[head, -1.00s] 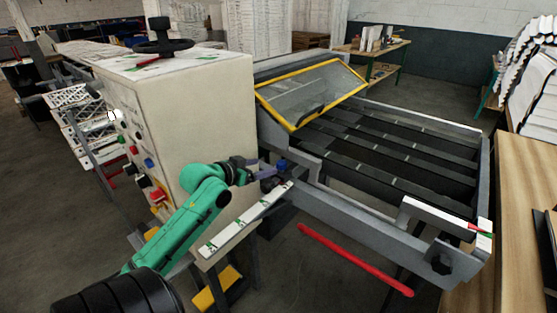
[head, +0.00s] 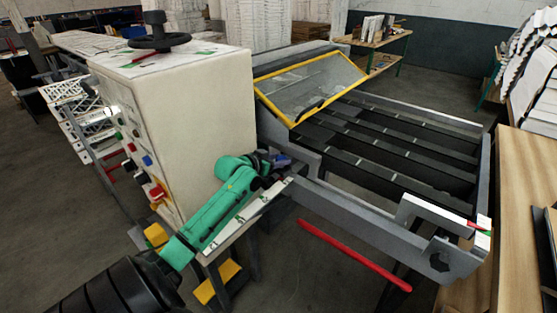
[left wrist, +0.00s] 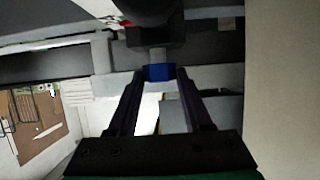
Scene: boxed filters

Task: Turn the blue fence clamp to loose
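The blue fence clamp (head: 284,160) sits on the grey frame at the left end of the machine's bed, by the cream cabinet. In the left wrist view it is a small blue block (left wrist: 160,72) on a grey stem, straight ahead at the fingertips. My left gripper (head: 276,166) has reached it from the front left. In the left wrist view the two dark fingers (left wrist: 160,80) stand apart, one on each side of the clamp. I see no clear grip on it; any contact is too small to tell. My right gripper is not in view.
The cream cabinet (head: 190,110) with buttons stands close to the left of my arm. A white scale rail (head: 250,215) lies just below the forearm. A yellow-framed guard (head: 312,85) rises behind the clamp. A red bar (head: 352,254) runs in front of the bed.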

